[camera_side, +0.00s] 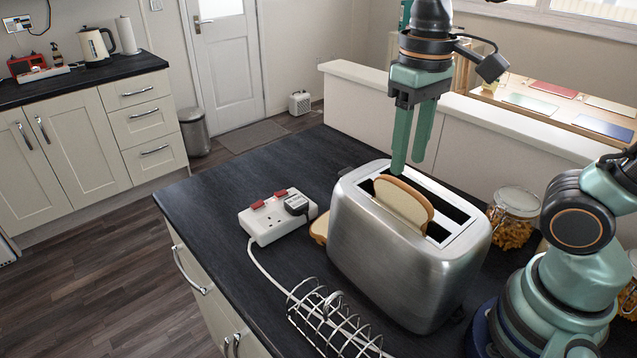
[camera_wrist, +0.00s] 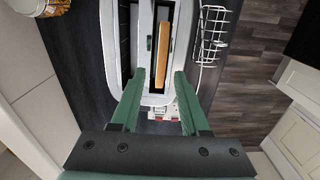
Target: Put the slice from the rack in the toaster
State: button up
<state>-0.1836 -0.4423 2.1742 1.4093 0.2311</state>
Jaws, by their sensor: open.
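The steel toaster (camera_side: 400,262) stands on the dark worktop; it also shows in the wrist view (camera_wrist: 147,30). A bread slice (camera_side: 404,205) stands upright in its slot nearer the rack, with its top above the slot. In the wrist view the slice (camera_wrist: 162,55) shows edge-on. The other slot looks empty. My gripper (camera_side: 408,166) is open above the toaster, its fingers pointing down and apart from the slice. The wire rack (camera_side: 322,318) in front of the toaster looks empty; it also shows in the wrist view (camera_wrist: 211,45).
Another piece of bread (camera_side: 319,229) lies on the worktop, partly hidden behind the toaster. A white socket block (camera_side: 277,217) with a cable lies to the left. A glass jar (camera_side: 512,218) stands to the right of the toaster. The worktop's far left is clear.

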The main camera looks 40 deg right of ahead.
notch_tip(320, 180, up, 5)
jog(key=w+d+f+t, duration=0.3)
jog(key=d+f+t, duration=0.1)
jog(key=f, duration=0.3)
jog(key=shift+w+d+n+t, duration=0.3)
jog(key=shift+t, duration=0.5)
